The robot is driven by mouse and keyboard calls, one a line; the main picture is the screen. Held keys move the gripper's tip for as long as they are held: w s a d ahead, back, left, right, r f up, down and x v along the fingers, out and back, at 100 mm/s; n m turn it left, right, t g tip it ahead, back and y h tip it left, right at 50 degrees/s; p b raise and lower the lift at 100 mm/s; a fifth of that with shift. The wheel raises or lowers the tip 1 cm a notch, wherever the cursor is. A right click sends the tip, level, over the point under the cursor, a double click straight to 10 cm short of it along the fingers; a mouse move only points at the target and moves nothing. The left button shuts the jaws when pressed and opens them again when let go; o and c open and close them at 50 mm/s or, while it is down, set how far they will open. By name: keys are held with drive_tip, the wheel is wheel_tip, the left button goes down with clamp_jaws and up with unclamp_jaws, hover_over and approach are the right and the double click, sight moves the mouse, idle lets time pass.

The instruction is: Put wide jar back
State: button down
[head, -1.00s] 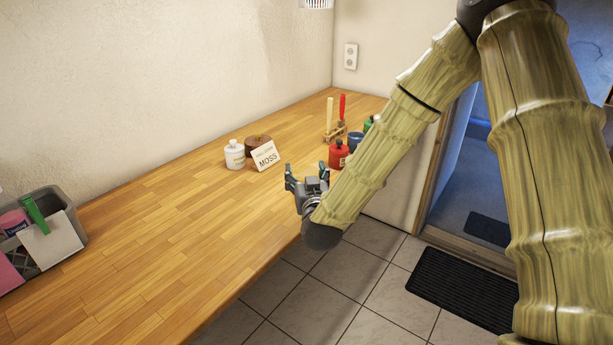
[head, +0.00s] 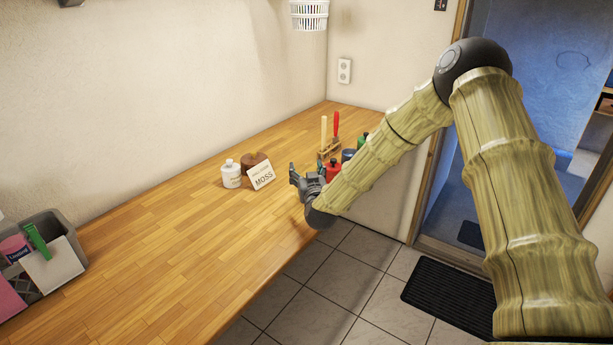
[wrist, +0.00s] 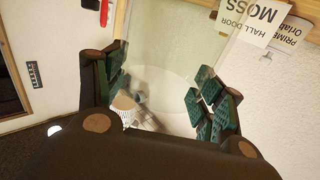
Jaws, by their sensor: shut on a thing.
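My gripper (head: 297,176) is over the right edge of the wooden counter, left of a red jar (head: 333,170). In the wrist view its green-padded fingers (wrist: 160,105) stand apart on either side of a pale see-through body (wrist: 180,35) with a round outline, which looks like a clear wide jar in their grasp. The head view does not show this jar clearly. A white lidded jar (head: 231,176) and a brown round pot (head: 254,160) stand on the counter to the left.
A small wooden rack (head: 329,148) with upright handles, a blue jar (head: 348,155) and a green one (head: 364,140) stand behind the gripper. A grey caddy (head: 70,240) sits at the far left. The counter's middle is clear. A white basket (head: 309,15) hangs above.

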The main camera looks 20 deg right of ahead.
drive_tip(key=shift+w+d, duration=0.1)
drive_tip(key=shift+w, duration=0.2)
drive_tip(key=shift+f+p, duration=1)
drive_tip(key=shift+f, duration=0.65)
drive_tip(key=shift+f, duration=0.15)
drive_tip(key=shift+c, duration=1.1)
unclamp_jaws()
drive_tip(key=s+b, duration=0.1)
drive_tip(key=s, duration=0.2)
drive_tip(key=s+a+b, duration=0.1)
drive_tip(key=s, duration=0.3)
drive_tip(key=s+b, duration=0.1)
drive_tip(key=s, duration=0.2)
drive_tip(key=shift+s+a+b, duration=0.2)
drive_tip(key=shift+s+b, duration=0.05)
drive_tip(key=shift+b, duration=0.15)
drive_tip(key=shift+s, duration=0.8)
